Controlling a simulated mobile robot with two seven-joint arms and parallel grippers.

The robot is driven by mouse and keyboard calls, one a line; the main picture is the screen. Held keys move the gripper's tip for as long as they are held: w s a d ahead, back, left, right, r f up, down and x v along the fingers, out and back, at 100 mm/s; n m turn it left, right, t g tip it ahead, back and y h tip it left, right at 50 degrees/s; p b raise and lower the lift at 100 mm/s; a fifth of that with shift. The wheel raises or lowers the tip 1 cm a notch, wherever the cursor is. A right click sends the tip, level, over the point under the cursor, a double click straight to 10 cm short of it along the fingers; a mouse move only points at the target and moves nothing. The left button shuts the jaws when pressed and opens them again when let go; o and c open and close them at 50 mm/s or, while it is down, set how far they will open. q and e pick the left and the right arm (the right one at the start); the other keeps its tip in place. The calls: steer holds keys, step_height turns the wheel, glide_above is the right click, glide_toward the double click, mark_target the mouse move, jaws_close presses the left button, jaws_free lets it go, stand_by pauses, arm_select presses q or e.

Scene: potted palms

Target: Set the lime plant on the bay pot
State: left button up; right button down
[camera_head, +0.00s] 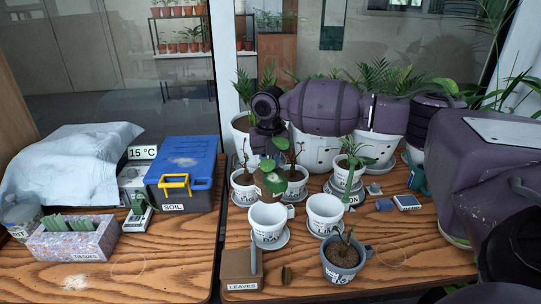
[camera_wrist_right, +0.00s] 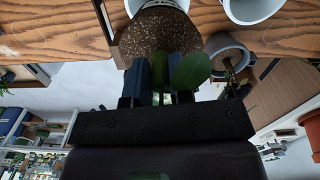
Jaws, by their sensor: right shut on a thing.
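My right gripper (camera_head: 267,150) is shut on a plant (camera_head: 273,169) with broad green leaves and a bare brown root ball (camera_head: 266,187). The wrist view also shows the root ball (camera_wrist_right: 158,30) beyond the fingers and a green leaf (camera_wrist_right: 190,71) by them. It appears to be the lime plant. In the head view it hangs above and behind an empty white pot (camera_head: 268,221) on a saucer. A second empty white pot (camera_head: 325,210) stands to its right. My left gripper is out of view.
A grey pot (camera_head: 343,263) with a sprig stands in front. Several potted plants crowd behind, including a slim one (camera_head: 349,176). A brown leaves box (camera_head: 241,269) is at the front left. The blue soil box (camera_head: 188,165) and tissue box (camera_head: 74,240) occupy the left table.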

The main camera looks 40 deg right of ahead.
steer(key=shift+w+a, duration=0.25)
steer(key=shift+a, duration=0.1)
steer(key=shift+n, duration=0.3)
steer(key=shift+d, duration=0.15)
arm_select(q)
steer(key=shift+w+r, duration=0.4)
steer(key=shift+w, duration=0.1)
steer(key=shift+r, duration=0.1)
